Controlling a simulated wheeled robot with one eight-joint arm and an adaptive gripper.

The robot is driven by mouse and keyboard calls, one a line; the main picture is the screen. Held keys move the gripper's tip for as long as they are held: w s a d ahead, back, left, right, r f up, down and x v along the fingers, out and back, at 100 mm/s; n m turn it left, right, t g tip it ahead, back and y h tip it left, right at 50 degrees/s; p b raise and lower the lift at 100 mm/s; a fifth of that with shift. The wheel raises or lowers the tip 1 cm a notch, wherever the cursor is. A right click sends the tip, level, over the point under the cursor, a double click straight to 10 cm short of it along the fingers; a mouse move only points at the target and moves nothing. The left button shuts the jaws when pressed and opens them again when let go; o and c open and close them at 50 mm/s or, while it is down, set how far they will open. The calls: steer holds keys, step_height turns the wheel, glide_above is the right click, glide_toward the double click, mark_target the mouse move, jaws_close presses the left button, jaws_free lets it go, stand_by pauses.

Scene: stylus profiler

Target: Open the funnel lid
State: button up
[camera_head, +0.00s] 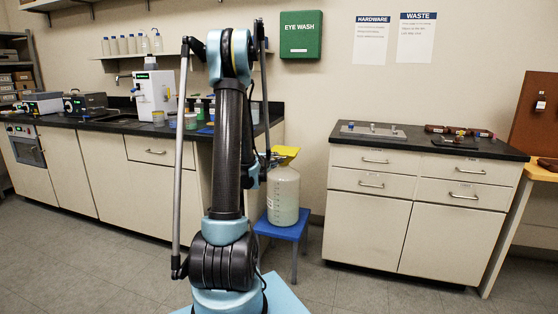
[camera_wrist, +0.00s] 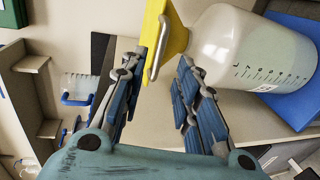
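The yellow funnel lid (camera_head: 286,152) sits on top of a large translucent jug (camera_head: 283,197), just right of my arm in the head view. In the wrist view the picture is turned sideways. There the yellow funnel lid (camera_wrist: 153,28) is at top centre, with a metal handle (camera_wrist: 158,50) along its edge. The jug (camera_wrist: 228,50) is to its right. My gripper (camera_wrist: 158,62) is open, its two fingers apart. The handle shows between the fingertips in the picture; no contact is visible. In the head view my arm mostly hides my gripper.
The jug stands on a blue stool (camera_head: 285,229), between the left counter (camera_head: 105,126) and the right cabinet (camera_head: 425,145). Bottles and instruments crowd the left counter. A tray (camera_head: 373,132) and small items lie on the right cabinet. Floor in front is clear.

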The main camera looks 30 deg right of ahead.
mark_target(277, 157)
steer(key=x, duration=0.8)
steer(key=shift+w+f, duration=0.1)
steer(key=shift+w, duration=0.05)
